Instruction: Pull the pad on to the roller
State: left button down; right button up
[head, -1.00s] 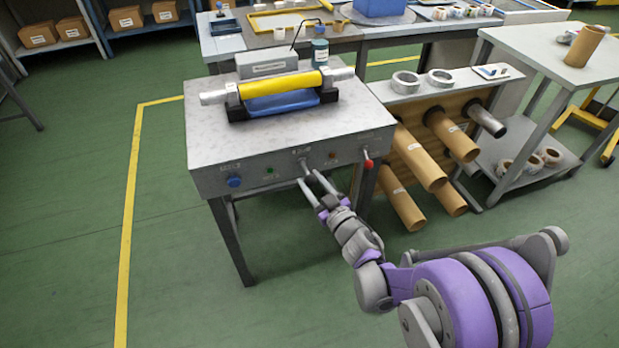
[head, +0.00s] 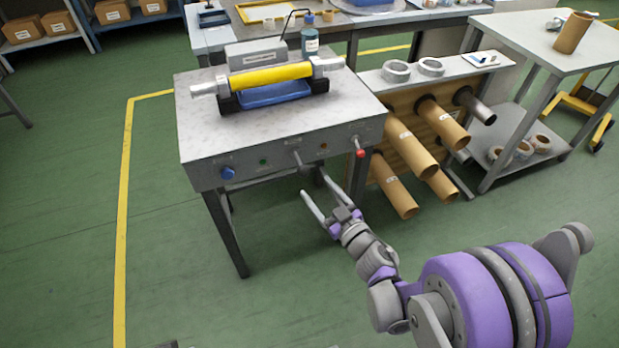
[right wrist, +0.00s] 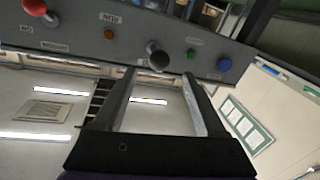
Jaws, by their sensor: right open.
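The yellow roller (head: 270,75) lies across the top of the grey bench machine (head: 345,105) between black end blocks. The blue pad (head: 272,94) sits just below and in front of the roller; I cannot tell whether they touch. On the front panel are a grey lever (head: 297,158), a red-knobbed lever (head: 359,152) and a blue button (head: 228,173). My right gripper (head: 312,182) is open and empty, below and in front of the grey lever. In the right wrist view, the lever's dark round knob (right wrist: 158,55) shows just beyond and between the open fingertips (right wrist: 159,76). My left gripper is out of view.
A rack with brown cardboard tubes (head: 410,145) stands right of the machine, close to my right arm. A grey side table (head: 530,35) is farther right. The green floor at left is clear.

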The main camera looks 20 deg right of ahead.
jog(key=shift+v, duration=1.8)
